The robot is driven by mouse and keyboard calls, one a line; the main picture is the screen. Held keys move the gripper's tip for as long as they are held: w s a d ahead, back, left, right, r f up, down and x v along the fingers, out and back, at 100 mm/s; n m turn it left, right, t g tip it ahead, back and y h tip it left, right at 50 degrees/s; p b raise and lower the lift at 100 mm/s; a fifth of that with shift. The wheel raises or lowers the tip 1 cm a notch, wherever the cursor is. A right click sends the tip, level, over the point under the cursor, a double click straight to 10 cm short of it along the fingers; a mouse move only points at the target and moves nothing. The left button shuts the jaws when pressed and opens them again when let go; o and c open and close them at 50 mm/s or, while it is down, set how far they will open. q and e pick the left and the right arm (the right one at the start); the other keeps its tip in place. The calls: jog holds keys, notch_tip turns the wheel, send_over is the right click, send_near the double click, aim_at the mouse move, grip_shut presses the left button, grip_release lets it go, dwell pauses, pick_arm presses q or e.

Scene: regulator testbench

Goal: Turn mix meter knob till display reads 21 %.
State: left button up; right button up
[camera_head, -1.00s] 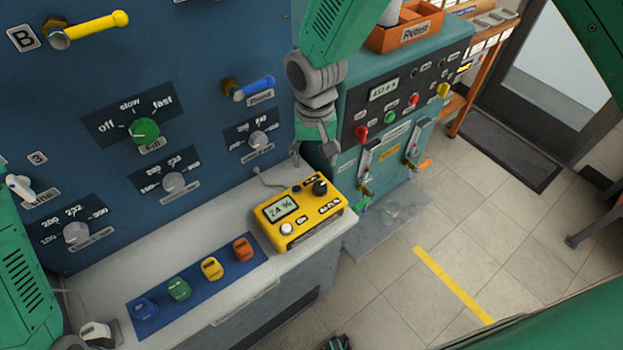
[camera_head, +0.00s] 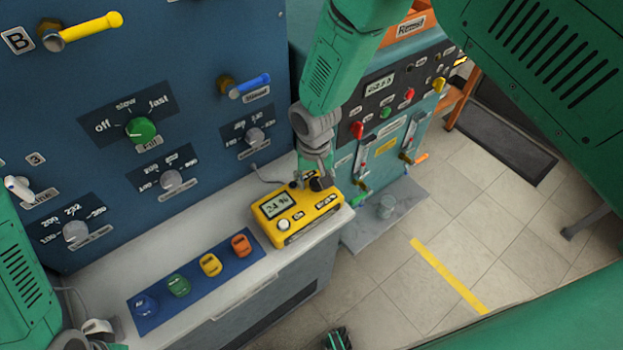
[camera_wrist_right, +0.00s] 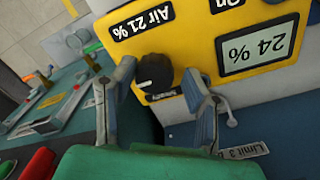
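The yellow mix meter (camera_head: 297,222) sits on the light bench top at its right end. Its display (camera_head: 278,205) reads 24 %; the display (camera_wrist_right: 254,50) shows the same upside down in the right wrist view. The meter's black knob (camera_wrist_right: 155,72) is at the corner beside the printed "Air 21 %". My right gripper (camera_wrist_right: 159,67) is open, with one finger on each side of the knob; contact is not clear. In the head view my right gripper (camera_head: 318,178) hides part of the knob. My left gripper (camera_head: 100,329) is at the lower left, its fingers unclear.
Blue, green, yellow and orange pieces lie on a blue mat (camera_head: 143,324) left of the meter. A blue panel (camera_head: 200,70) with knobs and levers rises behind. A teal test bench (camera_head: 345,165) stands to the right. The floor (camera_head: 470,220) beyond is open.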

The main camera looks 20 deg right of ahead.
jog(key=shift+d, duration=0.2)
jog(key=c, duration=0.4)
jog(key=shift+d, duration=0.4)
jog(key=shift+a, duration=0.5)
jog(key=n, duration=0.3)
jog(key=shift+w+d+b, duration=0.15)
jog(key=shift+d+b, duration=0.15)
jog(key=n, duration=0.3)
jog(key=shift+a+n, duration=0.2)
jog(key=shift+n, duration=0.1)
jog(key=n, duration=0.3)
jog(key=shift+n+b, duration=0.3)
jog(key=shift+b, duration=0.05)
jog(key=n, duration=0.2)
jog(key=shift+n, duration=0.4)
jog(key=n, duration=0.3)
jog(key=shift+n, duration=0.3)
jog(key=n, duration=0.3)
jog(key=shift+r+n, duration=0.1)
jog(key=shift+n, duration=0.2)
jog(key=n, duration=0.3)
jog(key=shift+n, duration=0.3)
pick_arm(q)
jog(key=shift+d+f, duration=0.45)
jog(key=shift+d, duration=0.05)
pick_arm(e)
jog(key=shift+n, duration=1.9)
